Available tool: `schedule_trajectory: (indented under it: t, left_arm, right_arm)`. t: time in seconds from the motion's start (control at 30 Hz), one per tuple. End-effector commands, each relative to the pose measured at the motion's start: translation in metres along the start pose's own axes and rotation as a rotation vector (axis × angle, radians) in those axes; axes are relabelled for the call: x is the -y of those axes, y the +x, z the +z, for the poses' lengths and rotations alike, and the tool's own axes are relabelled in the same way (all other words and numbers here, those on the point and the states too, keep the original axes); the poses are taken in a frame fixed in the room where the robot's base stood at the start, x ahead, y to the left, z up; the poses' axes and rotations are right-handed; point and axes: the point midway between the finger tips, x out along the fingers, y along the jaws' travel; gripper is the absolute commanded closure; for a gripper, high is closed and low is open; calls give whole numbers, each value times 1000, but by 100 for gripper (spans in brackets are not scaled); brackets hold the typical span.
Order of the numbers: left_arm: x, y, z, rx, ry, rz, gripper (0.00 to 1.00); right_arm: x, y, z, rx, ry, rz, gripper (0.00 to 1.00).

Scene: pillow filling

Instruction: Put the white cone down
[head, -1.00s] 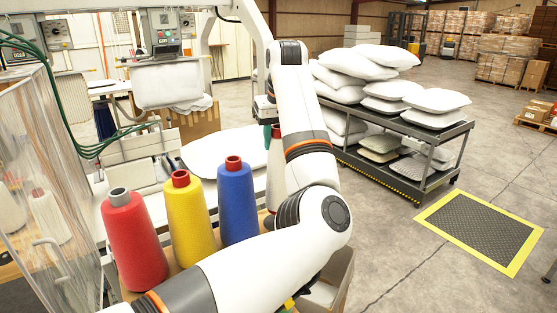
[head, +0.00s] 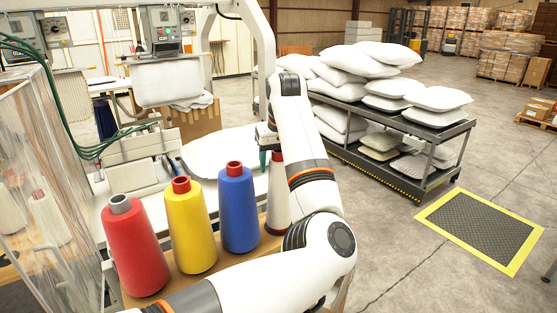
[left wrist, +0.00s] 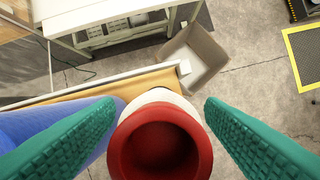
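The white cone (head: 278,199) with a red top stands upright at the right end of the row, beside the blue cone (head: 238,212), on the wooden board (head: 205,275). My arm partly hides it in the head view. My left gripper (head: 269,155) is around its top. In the left wrist view, the green fingers (left wrist: 160,110) are spread on either side of the cone's red top (left wrist: 160,142), with gaps showing, so the gripper is open. The white body (left wrist: 158,97) shows behind the red top. My right gripper is not in view.
The yellow cone (head: 191,228) and red cone (head: 135,250) stand left of the blue one. A clear panel (head: 50,190) stands at far left. An open carton (left wrist: 207,62) is on the floor beyond the board's edge. A pillow cart (head: 400,150) stands at right.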

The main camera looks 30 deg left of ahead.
Motion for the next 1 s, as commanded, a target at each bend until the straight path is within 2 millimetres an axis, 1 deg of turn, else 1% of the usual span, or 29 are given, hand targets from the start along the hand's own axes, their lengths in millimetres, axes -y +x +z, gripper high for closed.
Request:
schedule_trajectory:
  t: [0.17,0.27,0.37,0.47,0.5,0.6,0.7,0.83,1.0]
  left_arm:
    - [0,-2,1,1,0,-1,36]
    - [0,-9,0,2,0,-2,36]
    - [0,-24,0,5,-1,-2,36]
    - [0,-46,0,5,0,-3,36]
    - [0,-57,0,5,-1,-5,36]
    - [1,-79,0,3,1,-6,36]
    - [0,-96,0,2,1,-5,36]
    - [0,-112,0,1,1,-4,36]
    - [0,-121,0,0,1,-1,36]
  right_arm:
    - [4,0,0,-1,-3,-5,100]
    - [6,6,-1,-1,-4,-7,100]
    - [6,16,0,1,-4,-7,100]
    - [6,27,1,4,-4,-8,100]
    - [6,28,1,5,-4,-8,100]
    - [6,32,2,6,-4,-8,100]
    - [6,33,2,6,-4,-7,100]
    - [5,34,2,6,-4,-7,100]
    - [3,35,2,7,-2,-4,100]
